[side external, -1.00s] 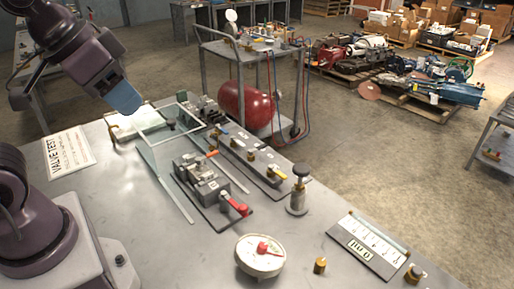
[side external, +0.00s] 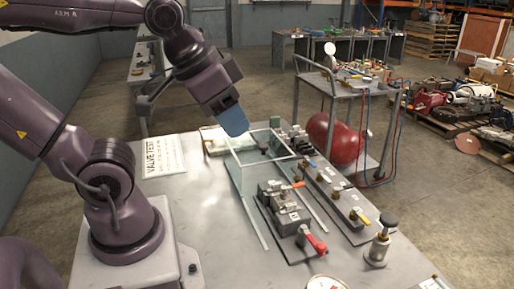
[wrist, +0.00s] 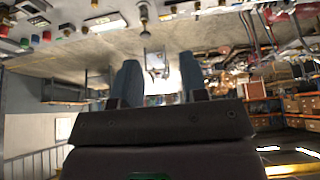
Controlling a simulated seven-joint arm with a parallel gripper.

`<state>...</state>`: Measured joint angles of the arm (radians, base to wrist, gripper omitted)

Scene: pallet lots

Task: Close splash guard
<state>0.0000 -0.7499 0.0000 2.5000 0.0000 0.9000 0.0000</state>
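The splash guard (side external: 239,168) is a clear panel with a pale frame. In the side external view it stands raised at the far end of the valve fixture (side external: 284,205), which has a red-handled lever at its near end. Pale rails run along both sides of the fixture. My gripper (side external: 234,121) hangs above the guard's far left part, its blue fingers pointing down and right. I cannot tell whether it touches the frame; it seems to be above it. In the wrist view the two blue-grey fingers (wrist: 159,80) stand apart, with nothing visible between them.
A VALVE TEST sheet (side external: 165,157) lies at the back left of the table. A strip with several valves (side external: 338,199) lies right of the fixture, with a plunger-like post (side external: 379,248) nearer. A cart (side external: 345,88) with a red tank stands behind.

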